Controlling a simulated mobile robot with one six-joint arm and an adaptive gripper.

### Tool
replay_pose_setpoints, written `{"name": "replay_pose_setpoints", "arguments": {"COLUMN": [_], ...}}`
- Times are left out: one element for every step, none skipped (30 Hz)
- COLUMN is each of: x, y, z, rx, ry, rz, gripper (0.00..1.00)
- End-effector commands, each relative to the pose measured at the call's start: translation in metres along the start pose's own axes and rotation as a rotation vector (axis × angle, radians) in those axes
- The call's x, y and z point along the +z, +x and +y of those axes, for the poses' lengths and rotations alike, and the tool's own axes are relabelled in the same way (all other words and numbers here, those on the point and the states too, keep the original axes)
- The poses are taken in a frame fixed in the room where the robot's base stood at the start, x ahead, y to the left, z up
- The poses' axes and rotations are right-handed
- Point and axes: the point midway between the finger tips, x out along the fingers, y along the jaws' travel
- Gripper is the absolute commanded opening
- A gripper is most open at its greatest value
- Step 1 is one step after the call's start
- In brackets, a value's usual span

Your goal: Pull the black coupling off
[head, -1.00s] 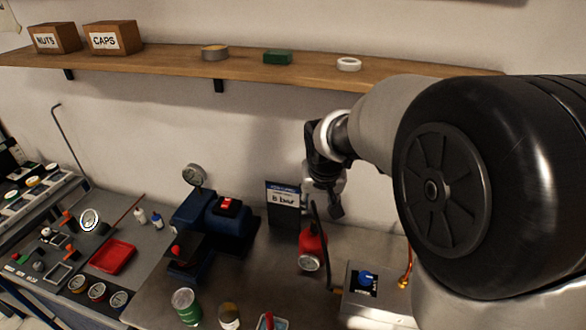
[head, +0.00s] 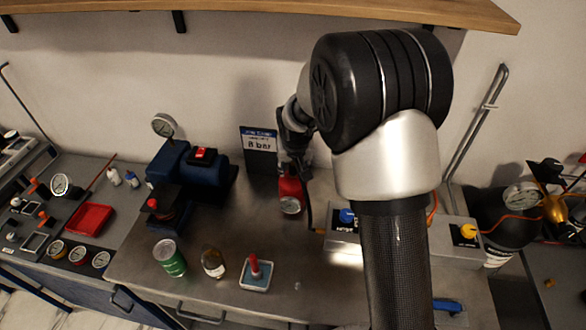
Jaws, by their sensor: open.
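My gripper (head: 294,166) is at the back of the metal bench, pointing down just above a red device (head: 289,188) with a round white-faced gauge (head: 290,205). The gripper is open; its fingers are small and dark here, and I cannot tell whether they touch anything. A black hose (head: 309,212) runs down beside the red device on its right. I cannot pick out the black coupling; the top of the red device is hidden behind my gripper.
A sign reading 8 bar (head: 259,141) stands behind, left of my gripper. A blue machine (head: 200,170) stands further left. A green can (head: 169,257), a brown jar (head: 213,262) and a tray (head: 257,274) are in front. Grey control boxes stand right, partly behind my arm.

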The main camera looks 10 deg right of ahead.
Motion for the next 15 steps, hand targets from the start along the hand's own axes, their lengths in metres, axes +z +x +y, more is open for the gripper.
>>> {"name": "replay_pose_setpoints", "arguments": {"x": [0.0003, 0.0001, 0.0001, 0.0000, 0.0000, -0.0001, -0.0001, -0.0002, -0.0003, -0.0003, -0.0002, -0.0002, -0.0002, -0.0002, -0.0002], "y": [0.0046, 0.0061, 0.0077, 0.0086, 0.0092, 0.0097, 0.0098, 0.0098, 0.0096, 0.0096, 0.0095, 0.0094, 0.0094, 0.0094, 0.0094], "z": [0.0002, 0.0001, 0.0001, 0.0001, 0.0001, 0.0001, 0.0001, 0.0001, 0.0001, 0.0001, 0.0000, 0.0000, 0.0000, 0.0000, 0.0000], "rx": [0.000, 0.000, 0.000, 0.000, 0.000, 0.000, 0.000, 0.000, 0.000, 0.000, 0.000, 0.000, 0.000, 0.000, 0.000], "ry": [0.000, 0.000, 0.000, 0.000, 0.000, 0.000, 0.000, 0.000, 0.000, 0.000, 0.000, 0.000, 0.000, 0.000, 0.000], "rz": [0.000, 0.000, 0.000, 0.000, 0.000, 0.000, 0.000, 0.000, 0.000, 0.000, 0.000, 0.000, 0.000, 0.000, 0.000], "gripper": [0.43, 0.43, 0.43, 0.43, 0.43, 0.43, 0.43, 0.43, 0.43, 0.43, 0.43, 0.43, 0.42, 0.40, 0.37]}}
